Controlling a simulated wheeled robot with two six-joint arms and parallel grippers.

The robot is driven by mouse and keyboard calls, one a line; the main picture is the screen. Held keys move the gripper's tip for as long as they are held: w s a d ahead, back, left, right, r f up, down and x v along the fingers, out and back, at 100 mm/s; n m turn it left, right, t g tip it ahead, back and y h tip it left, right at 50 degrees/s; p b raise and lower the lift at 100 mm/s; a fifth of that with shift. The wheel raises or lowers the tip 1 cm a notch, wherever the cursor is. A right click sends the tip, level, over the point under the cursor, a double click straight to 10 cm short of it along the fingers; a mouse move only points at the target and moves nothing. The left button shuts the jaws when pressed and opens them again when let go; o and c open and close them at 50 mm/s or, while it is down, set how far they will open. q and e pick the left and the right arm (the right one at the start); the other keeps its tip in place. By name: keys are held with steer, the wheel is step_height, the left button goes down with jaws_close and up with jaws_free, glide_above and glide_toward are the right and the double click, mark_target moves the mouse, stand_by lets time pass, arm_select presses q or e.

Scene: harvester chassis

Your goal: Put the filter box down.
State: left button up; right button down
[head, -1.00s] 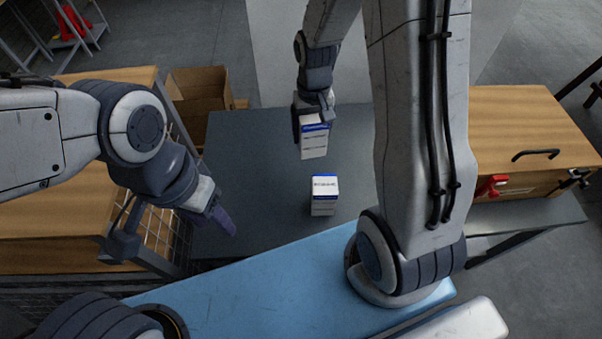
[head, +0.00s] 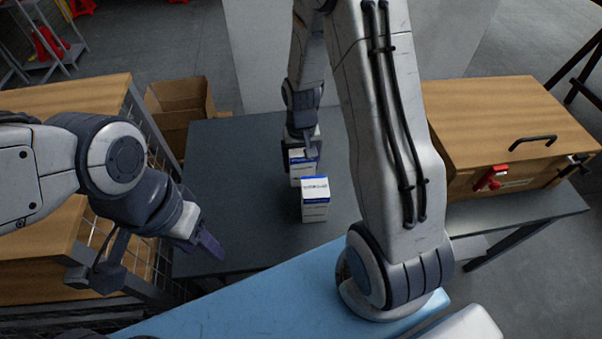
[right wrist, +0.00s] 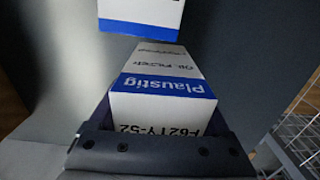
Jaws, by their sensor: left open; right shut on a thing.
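A white and blue filter box (head: 303,172) is held in my right gripper (head: 299,152) over the grey table (head: 240,150). The right wrist view shows the held box (right wrist: 165,88) between the fingers, with blue bands and print. Whether its base touches the table is hidden. A second, similar box (head: 315,205) stands upright on the table, in front of the held one and partly covering it; it also shows at the top of the right wrist view (right wrist: 142,12). My left gripper (head: 207,243) is open and empty near the table's left front edge.
A wooden chest (head: 510,125) with a black handle and red latch sits at the right. An open cardboard box (head: 180,105) and a wood-topped wire cage (head: 60,100) stand at the left. The table's left part is clear.

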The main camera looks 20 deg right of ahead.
mark_target(301, 174)
steer(key=shift+f, duration=2.4)
steer(key=shift+f, duration=0.1)
steer(key=shift+f, duration=0.15)
jaws_free()
steer(key=shift+r, duration=0.2)
